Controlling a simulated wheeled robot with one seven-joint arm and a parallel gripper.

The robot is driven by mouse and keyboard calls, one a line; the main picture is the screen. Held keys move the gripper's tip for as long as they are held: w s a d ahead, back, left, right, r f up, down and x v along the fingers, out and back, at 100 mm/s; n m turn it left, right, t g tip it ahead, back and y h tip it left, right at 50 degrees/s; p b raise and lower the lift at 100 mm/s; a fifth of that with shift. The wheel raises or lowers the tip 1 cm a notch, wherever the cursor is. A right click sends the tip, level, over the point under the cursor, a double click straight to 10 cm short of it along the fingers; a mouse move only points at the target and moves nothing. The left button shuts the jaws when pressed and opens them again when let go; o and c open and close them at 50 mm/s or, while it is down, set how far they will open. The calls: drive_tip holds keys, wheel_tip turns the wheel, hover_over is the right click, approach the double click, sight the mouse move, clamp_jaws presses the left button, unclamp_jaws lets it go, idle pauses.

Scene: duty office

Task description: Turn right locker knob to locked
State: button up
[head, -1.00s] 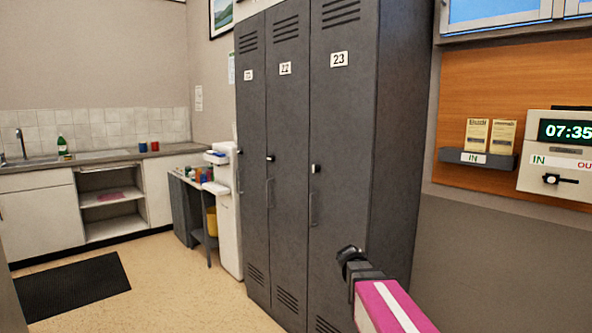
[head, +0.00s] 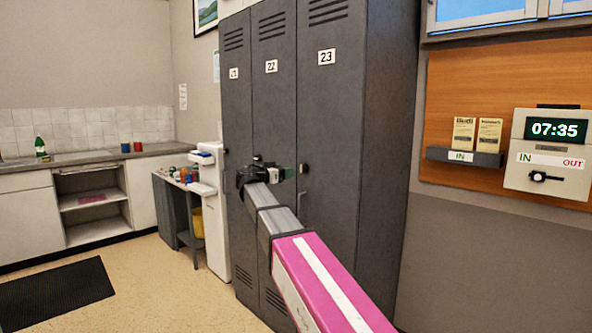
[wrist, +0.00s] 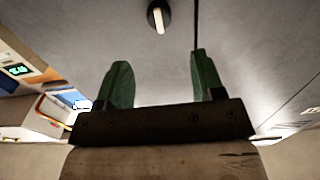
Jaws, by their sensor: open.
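The right locker (head: 335,120), dark grey and numbered 23, has a small knob (head: 303,168) at its left edge in the head view. In the wrist view the knob (wrist: 158,17) is a dark round piece with a pale bar, close to upright in that picture and slightly tilted. My gripper (head: 284,173) is in front of the lockers, just left of the knob in the head view. In the wrist view its two green fingers (wrist: 160,62) are apart with nothing between them. The knob lies beyond their tips, roughly centred, not touched.
Lockers 22 (head: 272,110) and 21 (head: 235,120) stand to the left. A small table (head: 180,186) with items and a white unit (head: 213,225) are further left. A wall clock unit (head: 550,150) and a card rack (head: 465,156) hang at right. Floor at left is open.

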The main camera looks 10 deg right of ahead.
sight(301, 168)
drive_tip(key=x, duration=0.9)
drive_tip(key=shift+w+d+f, duration=0.1)
drive_tip(key=shift+w+d, duration=0.1)
drive_tip(key=shift+d, duration=0.05)
drive_tip(key=shift+c, duration=0.3)
drive_tip(key=c, duration=0.9)
